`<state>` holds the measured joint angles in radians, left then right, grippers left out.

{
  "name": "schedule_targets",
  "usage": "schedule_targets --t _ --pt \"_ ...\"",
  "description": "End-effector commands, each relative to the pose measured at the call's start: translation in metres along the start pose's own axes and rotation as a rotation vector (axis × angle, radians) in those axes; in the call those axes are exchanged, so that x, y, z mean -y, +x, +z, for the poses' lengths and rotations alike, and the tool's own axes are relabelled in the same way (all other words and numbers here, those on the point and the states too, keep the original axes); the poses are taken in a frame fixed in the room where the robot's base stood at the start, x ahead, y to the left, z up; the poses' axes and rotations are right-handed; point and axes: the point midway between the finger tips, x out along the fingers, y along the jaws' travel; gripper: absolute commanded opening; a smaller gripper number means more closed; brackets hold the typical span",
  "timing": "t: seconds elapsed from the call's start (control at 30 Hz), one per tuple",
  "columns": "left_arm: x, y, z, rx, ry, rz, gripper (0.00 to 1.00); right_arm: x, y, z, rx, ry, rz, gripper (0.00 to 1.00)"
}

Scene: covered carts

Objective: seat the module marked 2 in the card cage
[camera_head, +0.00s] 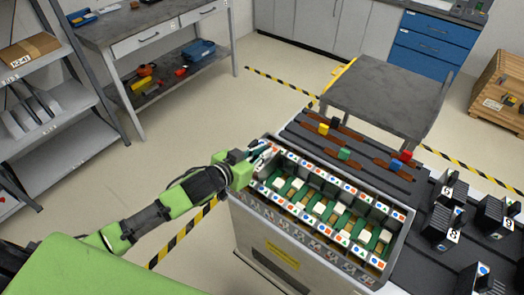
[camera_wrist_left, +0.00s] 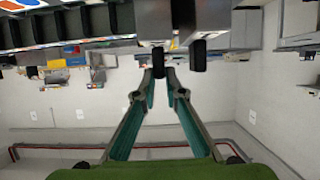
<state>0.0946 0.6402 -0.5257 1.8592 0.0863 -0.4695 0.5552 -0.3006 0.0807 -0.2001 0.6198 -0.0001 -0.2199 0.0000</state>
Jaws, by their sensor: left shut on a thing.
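The card cage (camera_head: 305,238) is a long grey open box with numbered slots, green inside, and coloured dots along its rims. My left gripper (camera_head: 252,162) is at the cage's far left end, close to the rim. In the left wrist view my left gripper's fingers (camera_wrist_left: 165,72) are closed on a dark peg-like part under a grey block (camera_wrist_left: 152,20). The block's mark is hidden, so I cannot tell whether it is module 2. Several dark modules with white number faces (camera_head: 441,226) stand right of the cage, and I read no clear 2. My right gripper is out of view.
A dark tray (camera_head: 365,165) with coloured blocks lies along the cage's far side. A grey-topped cart (camera_head: 385,95) stands behind it. A dark mat (camera_head: 415,262) carries the modules at right. Shelves and a workbench (camera_head: 150,22) are at left; the floor between is free.

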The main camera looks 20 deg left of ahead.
Motion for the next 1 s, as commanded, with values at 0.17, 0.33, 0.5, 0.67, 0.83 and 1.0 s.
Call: schedule_targets --t 0.17,0.33,0.5,0.67,0.83,1.0 --pt "-0.0001 -0.0001 -0.0024 -0.005 0.0 0.001 0.0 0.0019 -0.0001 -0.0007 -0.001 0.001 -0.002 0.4" --pt "-0.0001 0.0 -0.0023 -0.005 0.0 0.001 0.0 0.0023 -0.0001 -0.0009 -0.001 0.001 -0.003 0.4" --pt "-0.0002 0.0005 -0.0009 -0.005 0.0 0.001 0.0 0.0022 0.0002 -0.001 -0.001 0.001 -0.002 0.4" --pt "-0.0001 0.0008 -0.0002 -0.005 0.0 0.001 0.29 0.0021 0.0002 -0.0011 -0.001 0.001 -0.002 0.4" --pt "-0.0001 0.0009 0.0008 -0.003 0.0 0.001 0.3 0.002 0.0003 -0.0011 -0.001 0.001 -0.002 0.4" --pt "0.0 0.0005 0.0039 0.003 0.0 0.0 0.3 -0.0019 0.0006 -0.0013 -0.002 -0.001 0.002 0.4"
